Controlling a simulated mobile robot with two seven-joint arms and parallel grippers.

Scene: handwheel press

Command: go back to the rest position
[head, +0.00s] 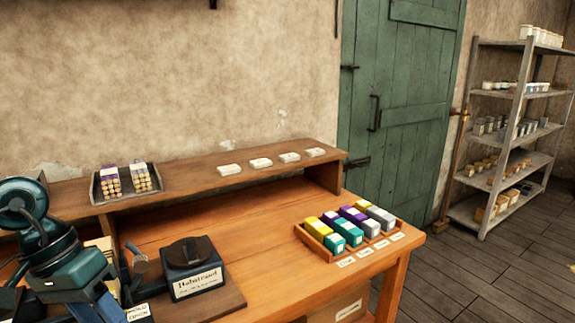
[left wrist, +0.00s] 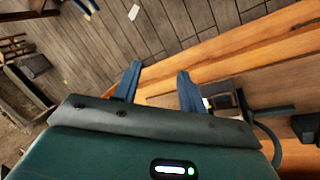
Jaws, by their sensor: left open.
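My left gripper (head: 98,306) is at the lower left of the head view, over the left part of the workbench, its blue fingers pointing down. In the left wrist view its two blue fingers (left wrist: 160,72) stand apart with nothing between them, so it is open and empty. Beyond the fingers, the wrist view shows the wooden bench edge and the floor.
A black block with a round knob and a label (head: 192,268) stands just right of my left gripper. A tray of coloured boxes (head: 318,247) is at the bench's right end. A raised shelf (head: 205,180) runs along the back. The bench middle is clear.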

